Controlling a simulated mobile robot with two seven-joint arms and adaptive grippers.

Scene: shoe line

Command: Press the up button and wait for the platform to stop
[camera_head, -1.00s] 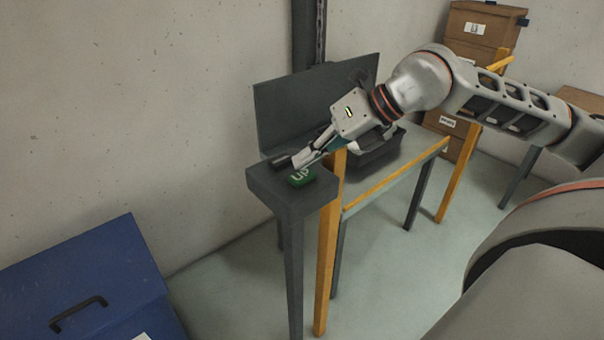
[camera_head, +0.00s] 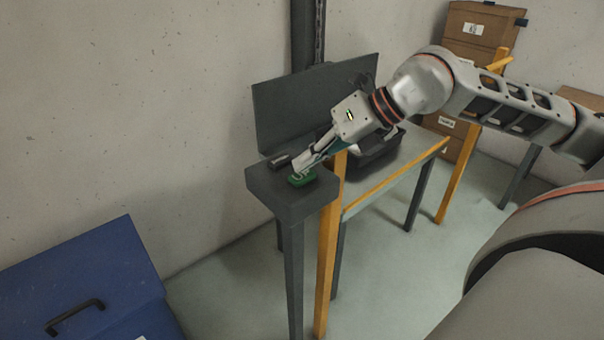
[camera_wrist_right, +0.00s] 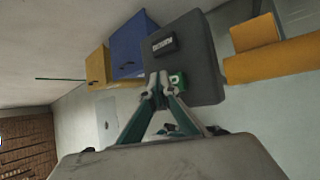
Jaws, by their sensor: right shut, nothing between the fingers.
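The green up button (camera_head: 302,180) sits on top of a dark grey control stand (camera_head: 288,200); part of it is hidden by my fingers. My right gripper (camera_head: 298,168) is shut and empty, its tips pointing down at the button. In the right wrist view the fingertips (camera_wrist_right: 159,82) overlap the left edge of the green button (camera_wrist_right: 177,80); I cannot tell how far it is pressed. The grey platform (camera_head: 416,150) lies behind the stand, with a dark bin (camera_head: 380,158) on it, partly hidden by my wrist. My left gripper is not in view.
A dark labelled block (camera_head: 279,160) sits beside the button on the stand. A yellow rail (camera_head: 395,189) and post (camera_head: 327,250) edge the platform. A dark mast (camera_head: 304,40) rises behind. A blue box (camera_head: 85,270) stands lower left; cartons (camera_head: 476,35) stand at the back right.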

